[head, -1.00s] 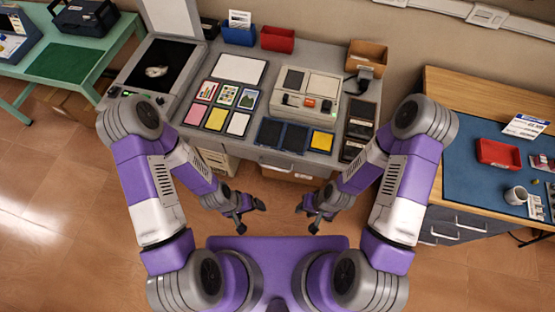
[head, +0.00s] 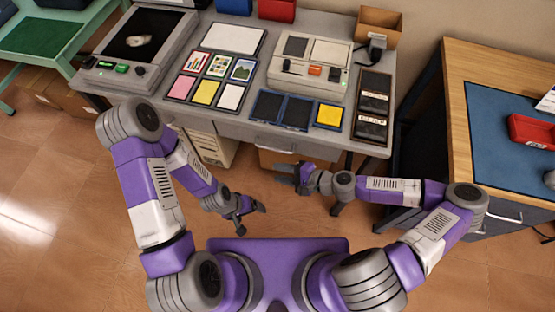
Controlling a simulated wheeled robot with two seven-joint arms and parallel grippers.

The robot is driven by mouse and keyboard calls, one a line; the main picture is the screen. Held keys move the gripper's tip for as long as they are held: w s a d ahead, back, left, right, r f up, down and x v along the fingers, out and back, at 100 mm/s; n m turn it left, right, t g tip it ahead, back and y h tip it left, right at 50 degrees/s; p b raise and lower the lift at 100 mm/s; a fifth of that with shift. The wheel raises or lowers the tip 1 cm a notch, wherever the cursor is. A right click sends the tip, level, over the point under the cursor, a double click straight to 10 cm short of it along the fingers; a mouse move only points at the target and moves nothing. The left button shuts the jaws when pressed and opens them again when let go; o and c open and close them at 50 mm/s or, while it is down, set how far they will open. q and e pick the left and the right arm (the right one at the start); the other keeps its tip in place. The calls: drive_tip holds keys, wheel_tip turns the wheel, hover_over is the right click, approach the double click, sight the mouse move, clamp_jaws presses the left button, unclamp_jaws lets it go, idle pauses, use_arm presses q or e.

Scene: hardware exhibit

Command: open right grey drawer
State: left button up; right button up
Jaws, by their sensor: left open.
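The grey desk (head: 215,122) has a front drawer with a pale bar handle (head: 272,147) right of the middle of its front edge; the drawer looks shut. My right gripper (head: 284,174) points left, just below that handle in the picture and apart from it. Its fingers are small and dark, and their gap is unclear. My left gripper (head: 248,213) is open and empty, lower and to the left, over the floor. Another bench on the right has grey drawers (head: 490,222) with bar handles, and they look shut.
Cards, dark trays and a beige device (head: 310,68) cover the desk top. A beige drawer unit (head: 207,145) and a cardboard box (head: 285,158) are under the desk. The wooden bench (head: 456,105) stands to the right. The floor between is clear.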

sight(278, 151)
drive_tip(key=w+d+m+t+b, duration=0.2)
drive_tip(key=w+d+t+b, duration=0.1)
drive_tip(key=w+d, duration=0.2)
drive_tip(key=b+x, duration=0.1)
drive_tip(key=x, duration=0.6)
drive_tip(key=shift+w+a+r, duration=0.1)
drive_tip(key=shift+a, duration=0.3)
use_arm(q)
wheel_tip(278, 151, down, 6)
drive_tip(key=shift+r, duration=0.2)
use_arm(e)
clamp_jaws()
